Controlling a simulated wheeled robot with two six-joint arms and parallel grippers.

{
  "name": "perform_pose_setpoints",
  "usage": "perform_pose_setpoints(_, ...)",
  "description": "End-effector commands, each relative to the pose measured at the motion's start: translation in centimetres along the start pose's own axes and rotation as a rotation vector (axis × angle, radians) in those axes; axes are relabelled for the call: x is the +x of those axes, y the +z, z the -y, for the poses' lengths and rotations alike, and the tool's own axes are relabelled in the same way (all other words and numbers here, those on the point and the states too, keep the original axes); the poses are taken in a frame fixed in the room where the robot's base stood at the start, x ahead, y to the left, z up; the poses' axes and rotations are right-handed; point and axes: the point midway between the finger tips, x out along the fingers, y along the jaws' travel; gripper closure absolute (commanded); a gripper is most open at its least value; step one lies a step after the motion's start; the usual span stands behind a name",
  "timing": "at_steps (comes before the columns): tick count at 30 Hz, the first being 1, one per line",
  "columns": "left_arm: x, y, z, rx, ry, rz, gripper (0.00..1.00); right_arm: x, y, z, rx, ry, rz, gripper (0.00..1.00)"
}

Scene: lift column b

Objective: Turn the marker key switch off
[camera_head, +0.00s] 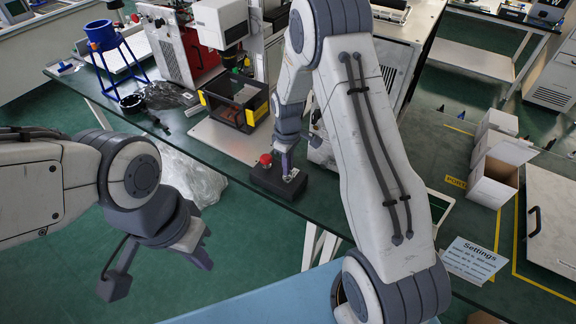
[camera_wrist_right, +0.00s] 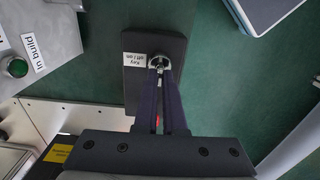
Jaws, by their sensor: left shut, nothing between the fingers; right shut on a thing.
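The key switch box is a black box (camera_head: 262,181) with a red button (camera_head: 265,160), on the dark green table edge in the head view. In the right wrist view the box (camera_wrist_right: 135,80) has a white label reading "Key off I on" beside a round metal key switch (camera_wrist_right: 159,61). My right gripper (camera_head: 289,172) reaches down to the box. Its fingertips (camera_wrist_right: 159,73) are shut on the key at the switch; they hide most of the key, so its exact angle is hard to tell. My left gripper (camera_head: 207,250) is shut and empty, away from the box, in front of the table.
A black-and-yellow framed case (camera_head: 233,101) stands behind the box on the table. A blue stand (camera_head: 103,38) and a red-sided machine (camera_head: 172,45) are farther left. A green button (camera_wrist_right: 16,67) labelled "In build" shows in the wrist view. Plastic wrap (camera_head: 190,170) lies below the table.

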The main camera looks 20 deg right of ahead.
Motion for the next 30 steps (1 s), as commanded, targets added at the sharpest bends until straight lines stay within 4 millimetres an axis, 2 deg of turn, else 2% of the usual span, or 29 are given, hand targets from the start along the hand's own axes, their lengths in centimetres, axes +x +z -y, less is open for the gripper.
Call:
perform_pose_setpoints(10, 0.0, 0.0, 0.0, 0.0, 0.0, 0.0, 1.0, -0.1, -0.1, -0.1, -0.005, 0.003, -0.004, 1.0)
perform_pose_setpoints(12, 0.0, 0.0, 0.0, 0.0, 0.0, 0.0, 1.0, -0.1, -0.1, -0.1, -0.005, 0.003, -0.003, 0.66)
perform_pose_setpoints(13, 0.0, 0.0, 0.0, 0.0, 0.0, 0.0, 1.0, -0.1, -0.1, -0.1, -0.004, 0.003, -0.003, 0.62)
perform_pose_setpoints(23, 0.0, 0.0, 0.0, 0.0, 0.0, 0.0, 1.0, -0.2, -0.1, -0.1, -0.003, 0.002, -0.002, 0.62)
perform_pose_setpoints(26, 0.2, 0.0, 0.0, 0.0, 0.0, 0.0, 1.0, -1.1, -0.1, -0.1, -0.003, 0.004, -0.005, 0.62)
perform_pose_setpoints(30, 0.6, 0.0, 0.1, 0.0, 0.0, 0.0, 1.0, -3.6, -0.2, -0.1, -0.003, 0.006, -0.007, 0.62)
